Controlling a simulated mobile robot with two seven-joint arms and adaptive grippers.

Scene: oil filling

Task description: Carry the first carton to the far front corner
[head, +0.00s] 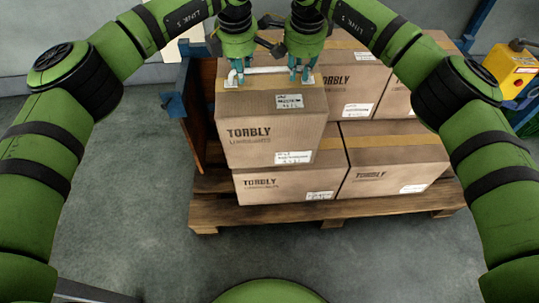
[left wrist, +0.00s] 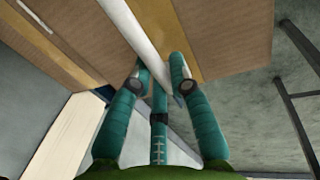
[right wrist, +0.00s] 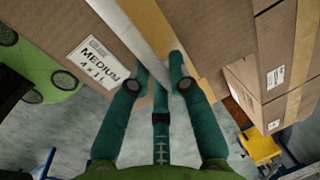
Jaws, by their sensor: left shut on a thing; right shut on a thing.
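A brown TORBLY carton (head: 268,140) sits in the front left of the stack, above the lower front layer; whether it rests there or hangs just above cannot be told. A white bar-like handle (head: 266,71) runs across its taped top. My left gripper (head: 236,77) is shut on the left part of this handle, and the left wrist view shows the handle (left wrist: 148,35) between its fingers (left wrist: 162,72). My right gripper (head: 302,75) is shut on the right part, and the right wrist view shows the handle (right wrist: 143,40) between its fingers (right wrist: 163,75).
Other cartons (head: 392,165) fill the wooden pallet (head: 330,208) below, behind and to the right. A blue post with a brown panel (head: 190,120) stands close at the carton's left. A yellow box (head: 512,70) is at the far right. The grey floor in front is clear.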

